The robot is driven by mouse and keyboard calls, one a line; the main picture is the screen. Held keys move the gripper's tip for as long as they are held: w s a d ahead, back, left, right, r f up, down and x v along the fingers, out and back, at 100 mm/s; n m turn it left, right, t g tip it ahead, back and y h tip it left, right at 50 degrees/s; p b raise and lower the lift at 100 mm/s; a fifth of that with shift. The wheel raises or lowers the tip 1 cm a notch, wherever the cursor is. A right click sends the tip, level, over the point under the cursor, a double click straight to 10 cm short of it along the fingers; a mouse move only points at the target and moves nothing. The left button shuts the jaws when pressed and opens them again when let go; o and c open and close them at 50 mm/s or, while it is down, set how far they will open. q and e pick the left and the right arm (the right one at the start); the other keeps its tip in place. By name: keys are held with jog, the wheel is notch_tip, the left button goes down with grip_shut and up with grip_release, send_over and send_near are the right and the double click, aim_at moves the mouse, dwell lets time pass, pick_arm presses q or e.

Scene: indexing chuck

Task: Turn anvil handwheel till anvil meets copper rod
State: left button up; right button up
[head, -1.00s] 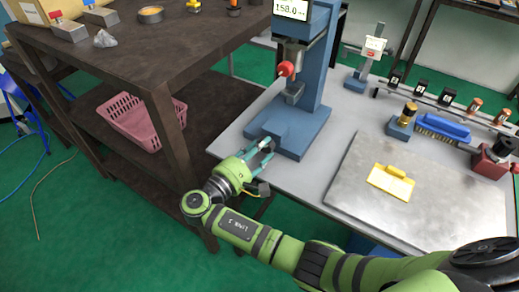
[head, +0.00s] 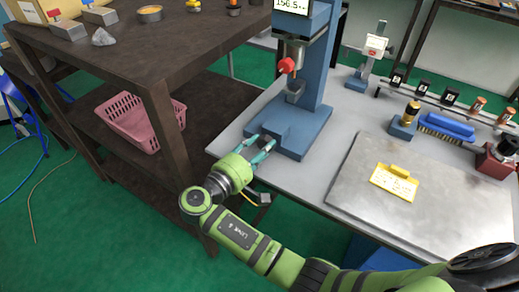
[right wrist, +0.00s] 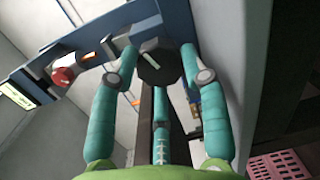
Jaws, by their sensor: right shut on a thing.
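A blue bench machine (head: 312,95) stands at the table's near left corner, with a red knob (head: 287,65) and a grey anvil block (head: 295,90) on it. In the right wrist view my right gripper (right wrist: 159,62) is shut on a dark faceted handwheel (right wrist: 160,70) with a pale mark, a fingertip on each side. A small copper-orange piece (right wrist: 88,57), perhaps the rod, shows near the red knob in the wrist view. The left gripper is not in view.
A display (head: 291,5) tops the machine. A dark shelf (head: 170,50) with a pink basket (head: 143,120) stands left.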

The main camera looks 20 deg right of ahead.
jog(key=shift+w+d+r, duration=0.1)
jog(key=shift+d+r, duration=0.05)
jog(key=shift+r, duration=0.05)
jog(key=o, duration=1.1)
jog(key=shift+o, duration=0.2)
jog(key=shift+f, duration=0.15)
jog(key=shift+f, duration=0.15)
